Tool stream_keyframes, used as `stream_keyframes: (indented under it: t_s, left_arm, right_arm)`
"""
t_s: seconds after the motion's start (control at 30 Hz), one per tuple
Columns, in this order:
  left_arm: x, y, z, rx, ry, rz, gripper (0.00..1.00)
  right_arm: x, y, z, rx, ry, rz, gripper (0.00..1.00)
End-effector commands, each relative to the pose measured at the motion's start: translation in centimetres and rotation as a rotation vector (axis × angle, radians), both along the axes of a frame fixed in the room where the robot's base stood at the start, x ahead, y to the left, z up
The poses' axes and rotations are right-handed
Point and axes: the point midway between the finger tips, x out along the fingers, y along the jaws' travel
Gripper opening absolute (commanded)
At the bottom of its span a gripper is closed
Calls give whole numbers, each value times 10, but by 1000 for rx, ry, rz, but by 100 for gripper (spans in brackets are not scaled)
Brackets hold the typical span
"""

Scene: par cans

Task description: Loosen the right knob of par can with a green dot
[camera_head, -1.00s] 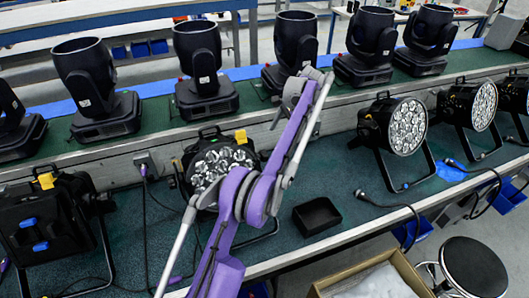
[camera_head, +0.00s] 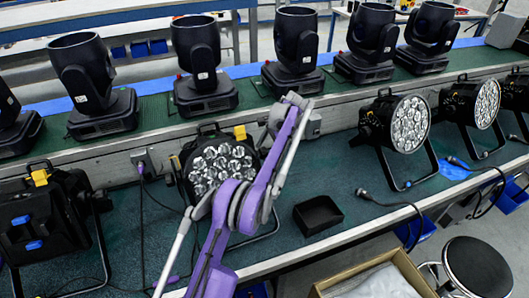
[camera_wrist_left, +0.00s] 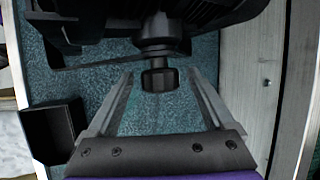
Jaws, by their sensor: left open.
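A black par can (camera_head: 217,168) with a multi-lens face stands on the green lower bench, left of centre in the head view. My left arm partly covers its right side. In the left wrist view its dark body fills the top, and a black ridged knob (camera_wrist_left: 160,78) on a short shaft points toward my gripper. My left gripper (camera_wrist_left: 160,73) is open, one finger on each side of the knob, with visible gaps and no contact. In the head view the fingers are hard to make out behind the arm. I see no green dot. My right gripper is not in view.
Other par cans stand left (camera_head: 45,215) and right (camera_head: 403,125). Moving-head lights (camera_head: 203,65) line the raised shelf behind. A cardboard box (camera_head: 375,272) and a stool (camera_head: 474,268) are in front.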

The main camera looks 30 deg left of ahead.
Motion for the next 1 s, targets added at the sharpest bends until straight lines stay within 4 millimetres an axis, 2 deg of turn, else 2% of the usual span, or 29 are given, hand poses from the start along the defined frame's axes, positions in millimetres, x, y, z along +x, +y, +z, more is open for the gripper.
stream_keyframes:
  t_s: [0.27,0.37,0.77,1.0]
  left_arm:
    - [0,1,-1,0,-1,-1,86]
    - [0,1,-1,0,-1,-1,72]
    - [0,1,-1,0,-1,-1,1]
    - [-1,0,-2,18,-13,-2,1]
  right_arm:
    - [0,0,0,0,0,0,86]
    - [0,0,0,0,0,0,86]
    - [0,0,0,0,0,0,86]
    - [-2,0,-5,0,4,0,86]
